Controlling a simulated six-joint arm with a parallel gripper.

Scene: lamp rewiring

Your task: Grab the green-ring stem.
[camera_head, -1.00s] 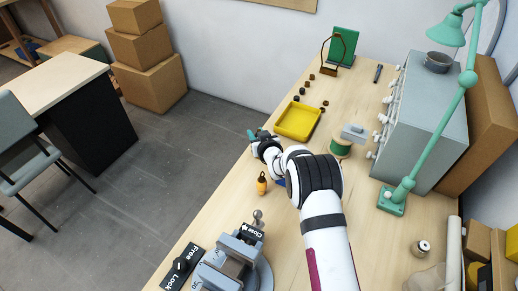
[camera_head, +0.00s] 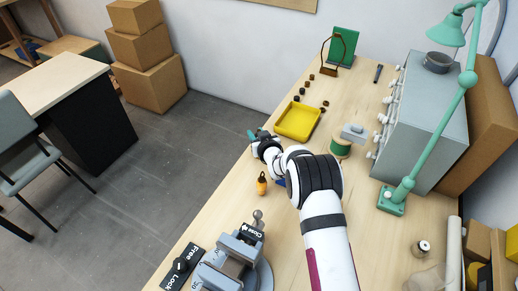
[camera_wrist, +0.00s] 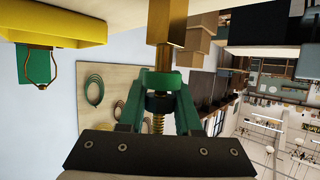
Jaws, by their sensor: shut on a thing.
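My gripper (camera_wrist: 160,105) is shut on the green-ring stem (camera_wrist: 166,30) in the wrist view. The stem is a brass rod with a wider squared upper part, a green ring (camera_wrist: 160,78) near the fingertips and a threaded lower part between the teal fingers. The fingers close around the stem by the ring. In the head view my gripper (camera_head: 256,138) is a small teal shape by the table's left edge, left of the yellow tray; the stem cannot be made out there.
The yellow tray (camera_head: 281,128) lies right of my gripper, with several dark knobs beyond it. An orange bulb-shaped item (camera_head: 262,184) stands nearer. A grey vise (camera_head: 235,258) is at the front. A green spool (camera_head: 340,148) and grey cabinet (camera_head: 425,115) are to the right.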

